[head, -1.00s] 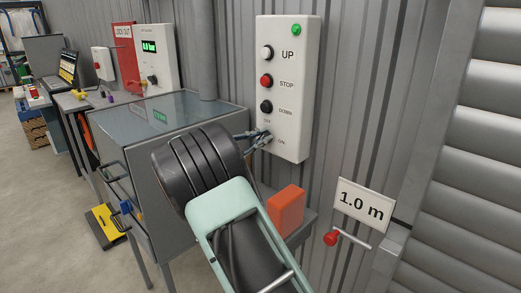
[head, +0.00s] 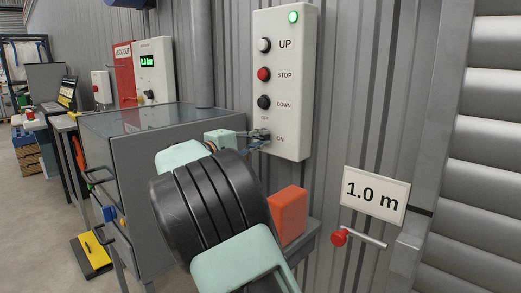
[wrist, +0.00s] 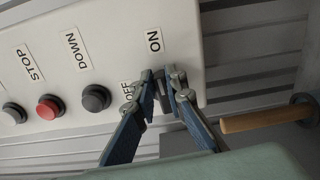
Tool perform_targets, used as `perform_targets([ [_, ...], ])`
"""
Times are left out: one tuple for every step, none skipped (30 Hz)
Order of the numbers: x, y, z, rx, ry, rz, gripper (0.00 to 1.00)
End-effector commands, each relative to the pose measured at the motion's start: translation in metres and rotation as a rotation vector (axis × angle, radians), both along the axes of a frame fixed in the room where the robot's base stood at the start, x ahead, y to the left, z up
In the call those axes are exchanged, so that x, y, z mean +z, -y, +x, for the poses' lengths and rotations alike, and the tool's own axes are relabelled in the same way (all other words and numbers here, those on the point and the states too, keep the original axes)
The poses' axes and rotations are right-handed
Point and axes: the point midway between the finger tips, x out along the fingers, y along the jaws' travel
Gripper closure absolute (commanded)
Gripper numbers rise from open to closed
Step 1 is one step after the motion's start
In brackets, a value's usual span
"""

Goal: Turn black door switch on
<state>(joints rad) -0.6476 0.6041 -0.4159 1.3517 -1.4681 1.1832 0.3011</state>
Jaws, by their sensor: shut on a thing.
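The white door control panel (head: 281,60) hangs on the corrugated wall, with UP, STOP and DOWN buttons and a green lamp (head: 293,16) at its top. The black door switch (wrist: 161,84) is at the panel's lower end, by the OFF and ON labels. My gripper (head: 258,139) is at the switch, and its fingertips (wrist: 163,80) are closed around the small dark lever. The fingers hide most of the switch. The lever's exact angle is hard to make out; it seems to lie near the ON side. The green lamp looks lit.
An orange box (head: 287,216) stands on a grey shelf below the panel. A grey cabinet (head: 150,125) stands to the left. A red-knobbed lever (head: 340,238) under the 1.0 m sign (head: 376,195) and the roller door (head: 488,150) are to the right.

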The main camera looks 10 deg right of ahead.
Motion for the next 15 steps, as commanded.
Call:
perform_targets([
  [-0.0042,-0.0001,-0.0002,-0.001,0.015,0.012,1.00],
  [-0.0042,0.0000,-0.0003,-0.001,0.023,0.018,1.00],
  [-0.0042,0.0000,-0.0003,-0.001,0.032,0.024,1.00],
  [-0.0040,0.0001,-0.0003,-0.001,0.037,0.028,1.00],
  [-0.0038,0.0001,-0.0003,-0.001,0.042,0.032,1.00],
  [-0.0036,0.0001,-0.0003,-0.001,0.048,0.036,1.00],
  [-0.0034,0.0001,-0.0003,-0.001,0.052,0.039,1.00],
  [-0.0032,0.0001,-0.0003,-0.001,0.054,0.041,1.00],
  [-0.0029,0.0001,-0.0004,-0.001,0.058,0.043,1.00],
  [-0.0027,0.0001,-0.0004,-0.001,0.060,0.045,1.00],
  [-0.0026,0.0001,-0.0003,-0.001,0.060,0.046,1.00],
  [-0.0024,0.0001,-0.0003,-0.001,0.062,0.047,1.00],
  [-0.0023,0.0001,-0.0003,-0.001,0.063,0.048,1.00],
  [-0.0022,0.0001,-0.0003,-0.001,0.063,0.048,1.00],
  [-0.0021,0.0001,-0.0003,-0.001,0.063,0.048,1.00],
])
